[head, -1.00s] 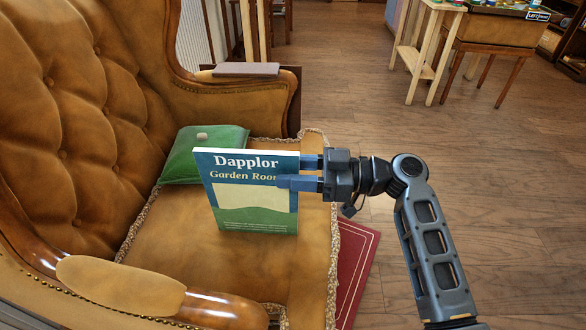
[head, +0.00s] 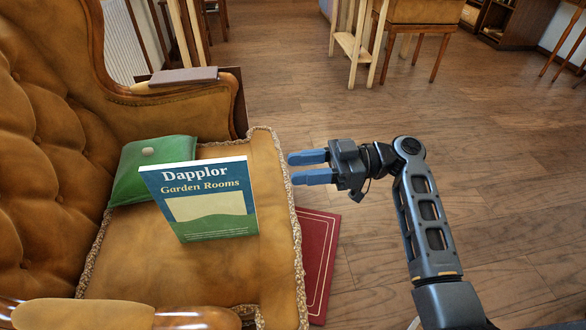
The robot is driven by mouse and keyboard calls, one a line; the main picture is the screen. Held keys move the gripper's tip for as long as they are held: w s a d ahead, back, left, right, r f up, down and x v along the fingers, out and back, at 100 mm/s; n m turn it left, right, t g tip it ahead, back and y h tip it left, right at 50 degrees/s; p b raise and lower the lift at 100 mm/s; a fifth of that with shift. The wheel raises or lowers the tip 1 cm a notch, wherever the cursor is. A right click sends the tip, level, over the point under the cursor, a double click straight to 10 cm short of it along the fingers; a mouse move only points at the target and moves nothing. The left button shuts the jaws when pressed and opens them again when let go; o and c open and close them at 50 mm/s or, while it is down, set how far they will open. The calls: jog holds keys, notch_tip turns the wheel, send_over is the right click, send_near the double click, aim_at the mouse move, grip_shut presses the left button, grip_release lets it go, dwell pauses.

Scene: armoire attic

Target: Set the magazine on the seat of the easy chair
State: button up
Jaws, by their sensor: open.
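The magazine (head: 207,206), blue and green with the title "Dapplor Garden Rooms", is on the seat (head: 175,264) of the tan leather easy chair (head: 52,150). It stands tilted, with its cover facing me. Whether it leans on anything behind is hidden. My gripper (head: 308,168) is open and empty, to the right of the magazine and clear of it, near the seat's front edge. Its two blue fingers point left toward the magazine.
A green cushion or pouch (head: 152,166) lies on the seat behind the magazine. A grey-brown flat object (head: 175,79) lies on the far armrest. A red book or folder (head: 318,262) is on the floor by the chair. Wooden tables stand at the back; the floor at right is clear.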

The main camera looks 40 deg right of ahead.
jog(key=shift+s+d, duration=0.1)
jog(key=shift+d, duration=0.05)
jog(key=s+a+f+m+h, duration=0.1)
jog(key=a+f+m+h, duration=0.1)
jog(key=f, duration=0.1)
jog(key=s+a+f+m+h, duration=0.1)
jog(key=a+f+m, duration=0.1)
jog(key=f, duration=0.2)
jog(key=s+a+f+m+h, duration=0.2)
jog(key=f, duration=0.2)
jog(key=shift+a+f+m+h, duration=0.1)
jog(key=shift+a+m+h, duration=0.1)
jog(key=shift+m+h, duration=0.15)
jog(key=s+a+f+m+h, duration=0.1)
jog(key=s+f+m+h, duration=0.2)
jog(key=s, duration=0.5)
jog(key=s+a+f+m+h, duration=0.1)
jog(key=s+m+h, duration=0.1)
jog(key=s+h, duration=0.45)
jog(key=s+a+r+t, duration=0.1)
jog(key=s+r+t, duration=0.1)
jog(key=s+r, duration=0.3)
jog(key=s+a+r+t, duration=0.2)
jog(key=s+r, duration=0.4)
jog(key=r, duration=0.6)
jog(key=shift+n+y, duration=0.3)
jog(key=shift+n, duration=0.15)
